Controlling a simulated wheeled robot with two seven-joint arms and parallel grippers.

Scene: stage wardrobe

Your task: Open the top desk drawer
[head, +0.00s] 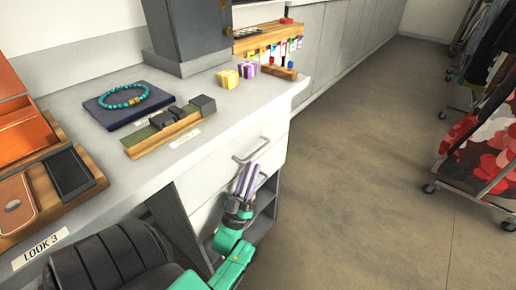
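The white top drawer front (215,180) is at the end of the desk, below the worktop, and looks closed. Its metal bar handle (251,150) runs across the front. My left gripper (247,168), on a green and dark arm, is in front of the drawers, just below the top handle. Its pale purple fingers point up and stand close together; I cannot tell whether there is a gap between them. I see nothing held, and the fingers look apart from the top handle. They partly hide the front below. My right gripper is out of view.
A black chair (110,262) stands at lower left. Clothes racks are at far right; the floor (365,165) between is clear.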

